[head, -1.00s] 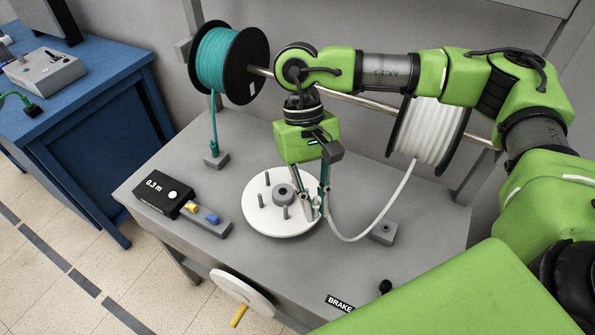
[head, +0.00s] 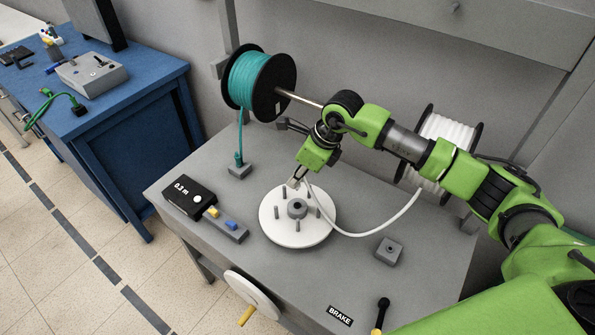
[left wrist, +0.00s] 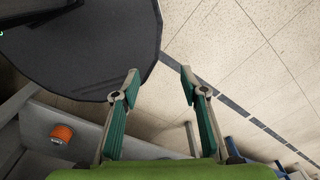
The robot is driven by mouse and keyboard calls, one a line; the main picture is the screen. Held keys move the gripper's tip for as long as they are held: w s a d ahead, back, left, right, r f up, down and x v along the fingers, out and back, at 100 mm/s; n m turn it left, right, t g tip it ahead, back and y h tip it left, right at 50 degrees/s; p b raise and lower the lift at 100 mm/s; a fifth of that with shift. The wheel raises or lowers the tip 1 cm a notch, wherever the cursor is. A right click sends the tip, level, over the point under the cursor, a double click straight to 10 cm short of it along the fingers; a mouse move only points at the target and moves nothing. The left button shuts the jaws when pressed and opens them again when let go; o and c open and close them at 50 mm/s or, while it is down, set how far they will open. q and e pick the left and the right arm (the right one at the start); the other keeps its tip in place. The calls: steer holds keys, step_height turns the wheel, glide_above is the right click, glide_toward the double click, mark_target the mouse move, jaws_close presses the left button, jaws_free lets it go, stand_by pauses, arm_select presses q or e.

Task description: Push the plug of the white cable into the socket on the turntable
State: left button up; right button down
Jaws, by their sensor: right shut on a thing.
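The white turntable (head: 285,237) lies on the grey bench with several short pegs and a grey hub (head: 297,208) with a dark hole at its centre. My right gripper (head: 296,182) is shut at the end of the white cable (head: 361,235), over the turntable's back edge. The plug is mostly hidden by the fingers, and I cannot tell whether it touches the turntable. The cable sags from the white spool (head: 442,133) to the gripper. My left gripper (left wrist: 158,82) shows in the left wrist view, open and empty, above the floor.
A black display box (head: 188,197) reading 0.3 m, a grey block with yellow and blue buttons (head: 230,225) and a small grey block (head: 389,251) flank the turntable. A teal spool (head: 257,83) stands behind. A brake lever (head: 381,312) is at the front.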

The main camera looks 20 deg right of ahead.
mark_target(297, 187)
steer(key=shift+w+d+m, duration=0.1)
steer(key=shift+w+m, duration=0.1)
steer(key=shift+m, duration=0.1)
steer(key=shift+f, duration=0.2)
steer(key=shift+d+f+b, duration=0.1)
steer(key=shift+f+b, duration=0.3)
steer(key=shift+f, duration=0.25)
step_height(297, 187, down, 3)
steer(key=shift+f+b, duration=0.2)
steer(key=shift+b, duration=0.6)
steer(key=shift+r, duration=0.2)
arm_select(q)
steer(key=shift+w+d+f, duration=0.2)
steer(key=shift+w+f, duration=0.5)
steer(key=shift+f, duration=0.35)
steer(key=shift+a+f, duration=0.1)
steer(key=shift+f, duration=0.15)
steer(key=shift+f+b, duration=0.1)
steer(key=shift+b, duration=0.2)
arm_select(e)
steer(key=shift+f, duration=0.15)
arm_select(q)
steer(key=shift+f+b, duration=0.9)
steer(key=shift+f, duration=0.05)
arm_select(e)
steer(key=shift+f, duration=1)
